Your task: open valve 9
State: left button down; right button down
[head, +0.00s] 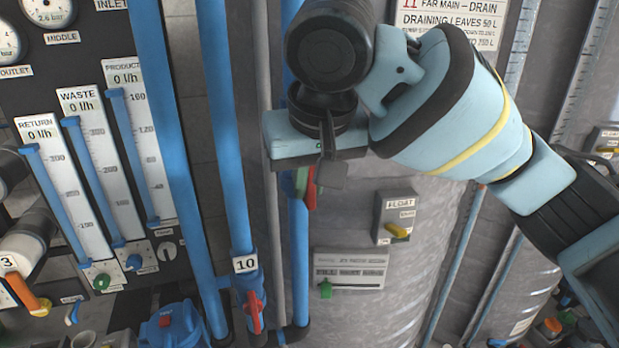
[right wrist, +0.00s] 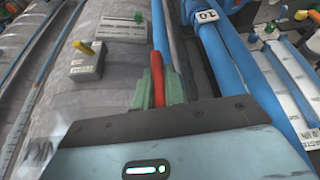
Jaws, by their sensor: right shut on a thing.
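A red valve handle (head: 311,192) sits on a blue pipe right of the centre pipes, mostly hidden by my right gripper (head: 318,178). No number tag shows on this valve, so I cannot confirm that it is valve 9. In the right wrist view the red handle (right wrist: 157,78) stands lengthwise along the pipe, with a green piece close on each side. The right gripper (right wrist: 158,92) is shut on this handle. My left gripper is not in view.
A neighbouring valve tagged 10 (head: 246,264) has a red handle (head: 254,312) lower left. A flow meter panel (head: 90,160) stands at left. A grey tank (head: 370,265) with a float switch box (head: 396,217) and a small labelled box (head: 348,270) lies at right.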

jog(key=c, duration=1.5)
grip_release()
jog(key=shift+o, duration=0.2)
jog(key=v, duration=0.7)
jog(key=shift+s+r, duration=0.2)
jog(key=shift+r, duration=0.15)
